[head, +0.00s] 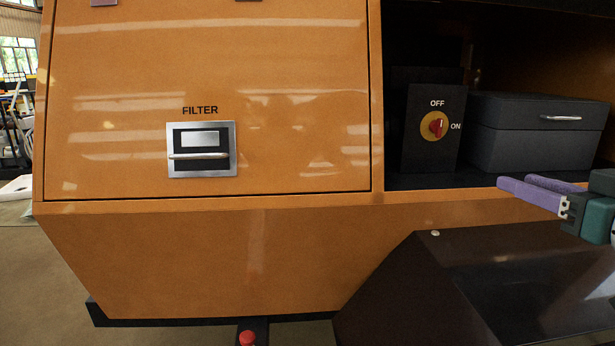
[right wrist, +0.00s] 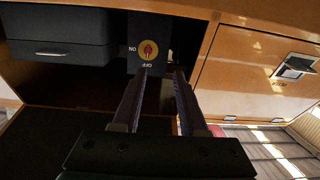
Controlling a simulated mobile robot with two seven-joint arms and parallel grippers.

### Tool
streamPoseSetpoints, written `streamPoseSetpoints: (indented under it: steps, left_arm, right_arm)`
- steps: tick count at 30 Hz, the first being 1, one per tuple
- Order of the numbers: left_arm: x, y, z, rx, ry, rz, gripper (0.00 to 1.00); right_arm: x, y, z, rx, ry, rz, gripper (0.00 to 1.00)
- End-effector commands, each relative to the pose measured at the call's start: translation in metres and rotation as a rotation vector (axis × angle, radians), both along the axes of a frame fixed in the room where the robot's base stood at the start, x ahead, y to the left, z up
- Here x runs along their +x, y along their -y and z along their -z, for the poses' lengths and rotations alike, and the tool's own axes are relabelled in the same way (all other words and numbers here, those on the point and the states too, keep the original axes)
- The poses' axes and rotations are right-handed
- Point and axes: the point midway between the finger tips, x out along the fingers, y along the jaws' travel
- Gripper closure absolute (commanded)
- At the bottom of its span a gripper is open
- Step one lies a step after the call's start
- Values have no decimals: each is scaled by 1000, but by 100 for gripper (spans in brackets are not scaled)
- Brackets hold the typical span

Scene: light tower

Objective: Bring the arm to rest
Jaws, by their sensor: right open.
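My right gripper (head: 535,190) comes in from the right edge in the head view, with two purple fingers pointing left. It is open and empty, in front of the open compartment and below the dark box. In the right wrist view its two fingers (right wrist: 160,85) are apart with nothing between them. A red rotary switch (head: 437,125) on a yellow disc, marked OFF and ON, sits on a black panel beyond the fingers. It also shows upside down in the right wrist view (right wrist: 148,49). My left gripper is not in view.
An orange cabinet has a closed FILTER panel (head: 120,110) with a metal latch (head: 201,150). A dark box (head: 535,132) with a silver handle stands in the open compartment. A dark sloped surface (head: 530,270) lies below the gripper. Open floor shows at lower left.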

Motion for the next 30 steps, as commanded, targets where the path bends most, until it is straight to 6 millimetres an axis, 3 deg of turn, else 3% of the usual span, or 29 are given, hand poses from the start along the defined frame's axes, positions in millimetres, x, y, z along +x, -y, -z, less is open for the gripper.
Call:
streamPoseSetpoints:
  steps: [1, 8, 14, 19, 23, 27, 30]
  left_arm:
    - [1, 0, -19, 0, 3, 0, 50]
    - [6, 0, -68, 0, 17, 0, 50]
    - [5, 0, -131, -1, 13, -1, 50]
    - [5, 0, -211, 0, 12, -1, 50]
    - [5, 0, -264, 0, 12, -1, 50]
    - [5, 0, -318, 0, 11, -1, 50]
    - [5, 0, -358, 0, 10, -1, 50]
  right_arm:
    - [-6, -9, -10, -2, -32, -11, 57]
    - [-40, -45, -10, -36, -212, -54, 57]
    - [-96, -79, -30, -79, -431, -89, 57]
    - [-179, -102, -75, -129, -704, -90, 57]
    - [-246, -105, -119, -156, -910, -63, 57]
    - [-319, -101, -177, -165, -1130, -10, 57]
    - [-319, -99, -217, -175, -1137, -7, 57]
